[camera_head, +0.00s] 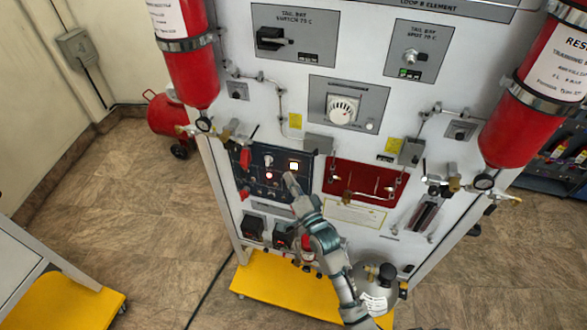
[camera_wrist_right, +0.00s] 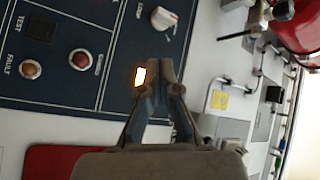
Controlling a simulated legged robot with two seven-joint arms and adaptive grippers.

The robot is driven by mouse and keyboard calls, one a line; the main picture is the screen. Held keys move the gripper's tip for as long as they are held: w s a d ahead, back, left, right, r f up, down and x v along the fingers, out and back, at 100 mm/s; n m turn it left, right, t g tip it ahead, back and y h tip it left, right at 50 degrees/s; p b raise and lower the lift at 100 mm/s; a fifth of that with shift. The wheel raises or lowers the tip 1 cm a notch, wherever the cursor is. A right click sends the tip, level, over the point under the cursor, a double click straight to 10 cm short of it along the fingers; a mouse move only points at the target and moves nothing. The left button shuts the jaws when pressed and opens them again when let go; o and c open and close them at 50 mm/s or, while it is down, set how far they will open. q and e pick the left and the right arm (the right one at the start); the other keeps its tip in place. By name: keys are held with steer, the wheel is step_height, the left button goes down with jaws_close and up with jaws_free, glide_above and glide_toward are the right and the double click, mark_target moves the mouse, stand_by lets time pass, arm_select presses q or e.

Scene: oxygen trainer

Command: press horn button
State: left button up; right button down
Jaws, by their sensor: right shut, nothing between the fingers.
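The dark blue control panel (camera_head: 262,191) is on the white trainer front, left of the red panel. It bears a lit square button (camera_head: 294,166), a glowing red light (camera_head: 269,176) and small controls. My right gripper (camera_head: 290,178) is shut and empty at the panel's right part, just below the lit button. In the right wrist view, the gripper tips (camera_wrist_right: 164,66) point at the panel beside the lit button (camera_wrist_right: 139,76); I cannot tell whether they touch it. A red round button (camera_wrist_right: 81,59) and a white knob (camera_wrist_right: 164,18) show too. No horn label is readable. My left gripper is out of view.
Red cylinders hang at the left (camera_head: 186,65) and right (camera_head: 520,130) of the trainer. The red panel (camera_head: 362,180) with pipework is right of my gripper.

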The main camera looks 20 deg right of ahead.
steer(key=shift+w+d, duration=0.4)
steer(key=shift+w, duration=0.05)
stand_by(1.1)
steer(key=shift+r, duration=0.1)
steer(key=shift+w+d+r, duration=0.1)
steer(key=shift+w+d, duration=0.05)
steer(key=shift+w, duration=0.15)
steer(key=shift+w+d, duration=0.25)
steer(key=shift+w, duration=0.05)
stand_by(0.8)
steer(key=shift+s+a+p, duration=0.1)
steer(key=shift+p, duration=0.25)
steer(key=shift+s+a+p, duration=0.35)
steer(key=shift+s+p, duration=0.05)
steer(key=shift+s, duration=0.15)
